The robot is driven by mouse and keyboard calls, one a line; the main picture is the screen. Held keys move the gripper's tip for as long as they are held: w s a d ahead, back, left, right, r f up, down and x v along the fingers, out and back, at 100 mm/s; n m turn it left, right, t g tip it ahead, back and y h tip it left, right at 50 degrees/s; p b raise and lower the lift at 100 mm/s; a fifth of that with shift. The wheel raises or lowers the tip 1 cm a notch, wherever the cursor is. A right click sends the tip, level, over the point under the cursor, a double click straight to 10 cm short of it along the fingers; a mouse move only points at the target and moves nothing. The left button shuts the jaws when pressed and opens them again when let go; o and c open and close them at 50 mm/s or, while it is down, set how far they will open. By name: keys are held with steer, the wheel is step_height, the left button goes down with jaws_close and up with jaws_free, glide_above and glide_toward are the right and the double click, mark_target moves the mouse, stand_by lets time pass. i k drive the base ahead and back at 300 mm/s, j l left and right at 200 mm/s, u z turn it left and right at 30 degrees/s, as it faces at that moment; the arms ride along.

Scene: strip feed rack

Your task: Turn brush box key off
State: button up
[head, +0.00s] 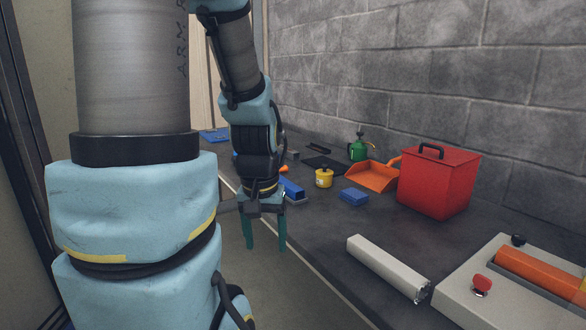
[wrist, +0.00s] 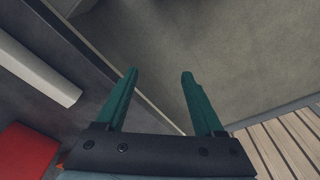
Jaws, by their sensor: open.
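A light grey box (head: 460,297) with an orange roller (head: 540,275) on it stands at the lower right of the head view, cut off by the picture edge. A red knob (head: 481,284) sits on its top near the front, and a small black knob (head: 518,240) at its far side. I cannot tell for certain which is the key or how it is turned. My gripper (head: 265,242) is open and empty, pointing down beside the bench's front edge, well left of the box. Its green fingers also show apart in the wrist view (wrist: 160,76).
A pale bar (head: 388,268) lies on the dark bench (head: 305,238) left of the box. Behind are a red bin (head: 438,185), orange dustpan (head: 372,177), blue block (head: 354,197), yellow pot (head: 324,178) and green can (head: 358,150). A block wall (head: 430,80) backs the bench.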

mark_target(482, 283)
steer(key=z, duration=1.65)
